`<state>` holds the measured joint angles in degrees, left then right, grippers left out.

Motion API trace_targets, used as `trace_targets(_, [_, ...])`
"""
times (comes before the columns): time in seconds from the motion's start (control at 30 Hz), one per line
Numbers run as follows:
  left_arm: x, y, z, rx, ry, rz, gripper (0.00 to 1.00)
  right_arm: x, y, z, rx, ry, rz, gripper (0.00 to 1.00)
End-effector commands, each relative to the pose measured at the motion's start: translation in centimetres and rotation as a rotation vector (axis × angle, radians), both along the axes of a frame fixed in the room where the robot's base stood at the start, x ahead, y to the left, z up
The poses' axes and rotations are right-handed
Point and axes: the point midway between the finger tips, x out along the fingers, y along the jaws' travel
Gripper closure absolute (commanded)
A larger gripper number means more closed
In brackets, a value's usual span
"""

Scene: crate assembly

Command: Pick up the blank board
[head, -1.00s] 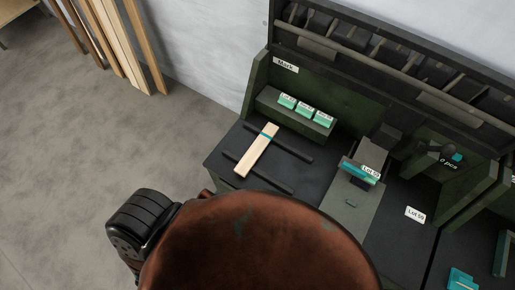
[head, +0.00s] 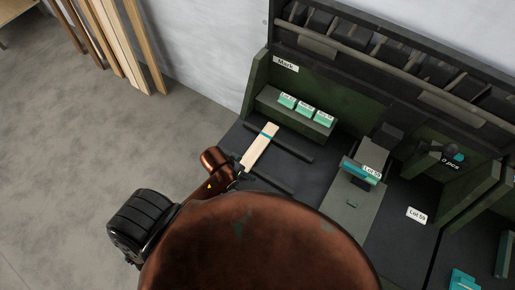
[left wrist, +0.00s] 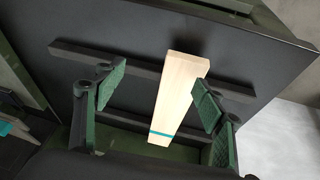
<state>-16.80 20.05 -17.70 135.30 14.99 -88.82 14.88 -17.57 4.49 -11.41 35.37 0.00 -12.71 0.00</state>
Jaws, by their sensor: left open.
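The blank board (head: 260,146) is a pale wooden plank with a teal stripe near its far end. It lies across two dark rails on the workbench and shows in the left wrist view (left wrist: 181,90). My left gripper (left wrist: 158,94) is open and empty, with green-padded fingers on either side of the board, the right finger closer to it. In the head view my left wrist is at the board's near end; its fingers are mostly hidden there. My right gripper is not in view.
A green shelf (head: 262,101) with several small labelled teal blocks stands behind the board. A grey plate (head: 345,207) with a teal-topped fixture (head: 361,171) is to the right. A dark rack (head: 390,50) runs along the back. Planks (head: 118,40) lean on the wall at left.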

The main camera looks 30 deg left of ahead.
Motion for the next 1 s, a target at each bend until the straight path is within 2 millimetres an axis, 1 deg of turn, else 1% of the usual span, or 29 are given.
trace_targets(0.03, [1.2,-1.1,0.7,-0.01,-0.004,-0.032,0.36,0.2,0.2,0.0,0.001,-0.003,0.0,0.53])
trace_targets(0.1, [2.3,-2.8,1.3,-0.029,0.009,-0.068,0.36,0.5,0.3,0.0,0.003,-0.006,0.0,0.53])
trace_targets(0.2, [4.0,-4.8,1.8,-0.04,0.049,-0.115,0.36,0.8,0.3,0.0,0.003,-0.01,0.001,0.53])
trace_targets(0.3, [5.5,-5.5,2.1,-0.023,0.117,-0.139,0.36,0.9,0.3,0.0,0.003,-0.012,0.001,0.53])
trace_targets(0.37, [6.2,-5.1,2.2,0.002,0.165,-0.132,0.36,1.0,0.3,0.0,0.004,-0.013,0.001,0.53])
trace_targets(0.47, [7.1,-3.3,2.6,0.054,0.239,-0.086,0.36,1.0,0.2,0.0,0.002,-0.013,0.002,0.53])
trace_targets(0.6, [8.0,-0.4,3.5,0.116,0.311,0.003,0.36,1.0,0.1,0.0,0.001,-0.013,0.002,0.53])
trace_targets(0.7, [8.4,1.1,3.9,0.142,0.34,0.052,0.36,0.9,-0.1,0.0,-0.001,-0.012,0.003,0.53])
trace_targets(0.83, [8.5,1.8,3.7,0.153,0.357,0.081,0.36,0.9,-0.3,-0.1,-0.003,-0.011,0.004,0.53])
trace_targets(1.0, [8.5,1.8,1.8,0.153,0.358,0.083,0.36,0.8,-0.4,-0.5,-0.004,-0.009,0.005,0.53])
